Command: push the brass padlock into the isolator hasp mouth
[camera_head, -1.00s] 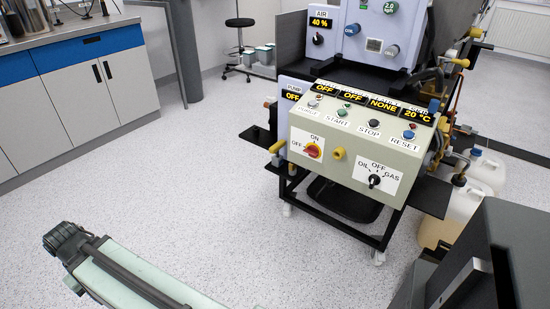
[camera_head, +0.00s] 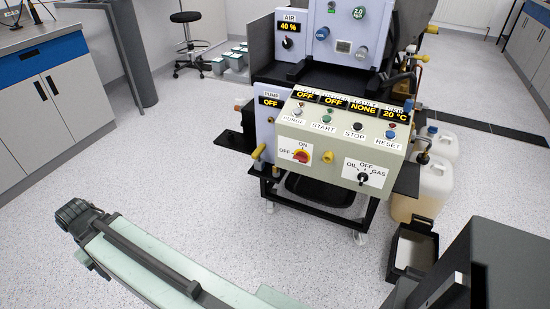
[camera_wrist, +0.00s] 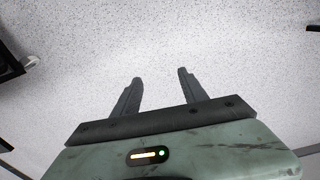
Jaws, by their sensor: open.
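I cannot make out a hasp mouth there. In the head view my arm lies low in front, well apart from the console.
The burner console (camera_head: 340,140) stands on a black frame with side shelves. Plastic canisters (camera_head: 434,187) and a black open-topped bin (camera_head: 411,250) are on the floor to its right. A bench (camera_head: 60,95) is at the left. The floor (camera_head: 230,200) before the console is clear.

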